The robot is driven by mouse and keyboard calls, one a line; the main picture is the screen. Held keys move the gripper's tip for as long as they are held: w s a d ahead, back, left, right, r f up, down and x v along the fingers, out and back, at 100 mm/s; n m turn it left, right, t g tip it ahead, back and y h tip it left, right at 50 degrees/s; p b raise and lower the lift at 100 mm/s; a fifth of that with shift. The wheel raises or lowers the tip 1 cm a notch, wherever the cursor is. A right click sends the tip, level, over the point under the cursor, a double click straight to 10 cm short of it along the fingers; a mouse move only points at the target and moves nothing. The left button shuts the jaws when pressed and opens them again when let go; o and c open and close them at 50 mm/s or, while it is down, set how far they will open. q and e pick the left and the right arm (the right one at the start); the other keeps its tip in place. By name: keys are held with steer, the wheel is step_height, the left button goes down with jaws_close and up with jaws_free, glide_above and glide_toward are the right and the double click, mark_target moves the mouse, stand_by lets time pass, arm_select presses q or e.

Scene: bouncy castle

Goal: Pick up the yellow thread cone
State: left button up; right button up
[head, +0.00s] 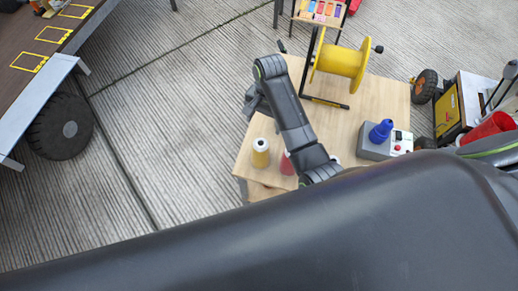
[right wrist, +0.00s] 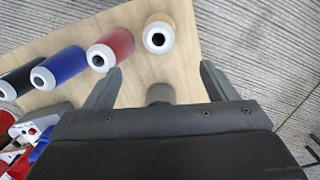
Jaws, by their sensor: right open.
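The yellow thread cone (head: 260,158) stands upright near the left edge of the wooden table, with a white top. In the right wrist view the yellow thread cone (right wrist: 166,24) is beyond the fingertips, roughly in line with the gap between them. My right gripper (head: 252,108) is above the table's left edge, apart from the cone and partly hidden by its own wrist. In the right wrist view my right gripper (right wrist: 160,72) is open and empty between its fingers. My left gripper is not in view.
A red cone (right wrist: 120,42), a blue cone (right wrist: 68,64) and a black cone (right wrist: 18,82) stand in a row beside the yellow one. A yellow spool (head: 340,62) and a grey box (head: 372,149) are on the wooden table (head: 385,95). Open floor lies left.

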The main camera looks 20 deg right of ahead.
mark_target(262, 140)
steer(key=f, duration=0.6)
steer(key=s+a+f, duration=0.1)
steer(key=f, duration=0.2)
steer(key=shift+s+f, duration=0.1)
steer(key=shift+s+a+f+p, duration=0.15)
steer(key=shift+a+f+p, duration=0.05)
steer(key=shift+f, duration=1)
steer(key=shift+s+a+f+p, duration=0.15)
steer(key=shift+f, duration=1)
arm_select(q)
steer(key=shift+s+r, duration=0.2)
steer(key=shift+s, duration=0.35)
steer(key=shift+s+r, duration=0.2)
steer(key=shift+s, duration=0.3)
arm_select(e)
steer(key=shift+c, duration=0.5)
steer(key=c, duration=1.4)
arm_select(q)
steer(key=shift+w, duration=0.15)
arm_select(e)
steer(key=shift+c, duration=0.3)
